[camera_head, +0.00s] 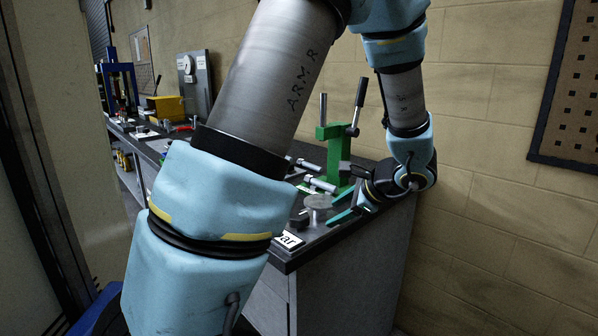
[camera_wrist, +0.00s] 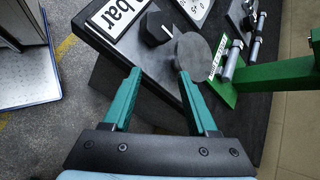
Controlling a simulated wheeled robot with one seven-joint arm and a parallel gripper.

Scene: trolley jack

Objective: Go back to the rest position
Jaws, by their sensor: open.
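A grey round disc (camera_head: 318,201) is near the fingers on the bench. In the wrist view the disc (camera_wrist: 192,52) shows just beyond the right fingertip; I cannot tell whether they touch. A black hexagonal piece (camera_wrist: 157,28) lies beside the disc.
A green press (camera_head: 333,155) with an upright lever stands behind my gripper. Metal cylindrical parts (camera_head: 325,185) lie near it. A white "bar" label (camera_wrist: 122,18) is at the bench edge. A block wall (camera_head: 480,120) stands close on the right. Floor (camera_wrist: 40,125) shows beyond the bench edge.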

